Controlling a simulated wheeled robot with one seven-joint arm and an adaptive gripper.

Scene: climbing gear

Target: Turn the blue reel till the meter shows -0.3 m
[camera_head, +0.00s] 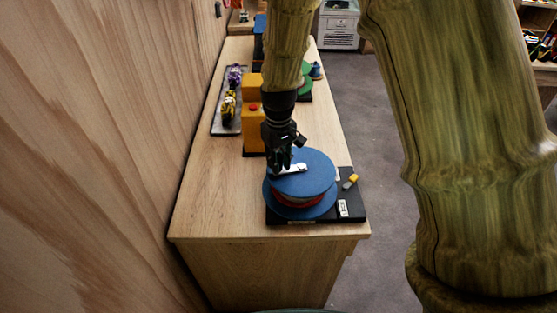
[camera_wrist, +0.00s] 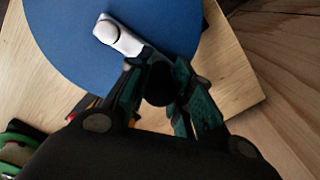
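The blue reel (camera_head: 318,176) lies flat on a black base (camera_head: 355,210) at the near end of the bench, with red line wound under its top disc. In the wrist view, its blue disc (camera_wrist: 85,45) fills the upper left. A white crank arm (camera_head: 294,168) lies across the disc; it also shows in the wrist view (camera_wrist: 120,36). My gripper (camera_head: 278,166) is over the disc's left part. In the wrist view, its fingers (camera_wrist: 158,84) close on both sides of a dark round crank knob at the arm's outer end. No meter reading is legible.
A yellow box (camera_head: 252,112) with a red button stands behind the reel. Further back are a green reel (camera_head: 305,85) and a tray (camera_head: 222,122) with coiled ropes. A yellow-tipped lever (camera_head: 351,181) sits at the base's right. A wooden wall borders the left; the bench front is clear.

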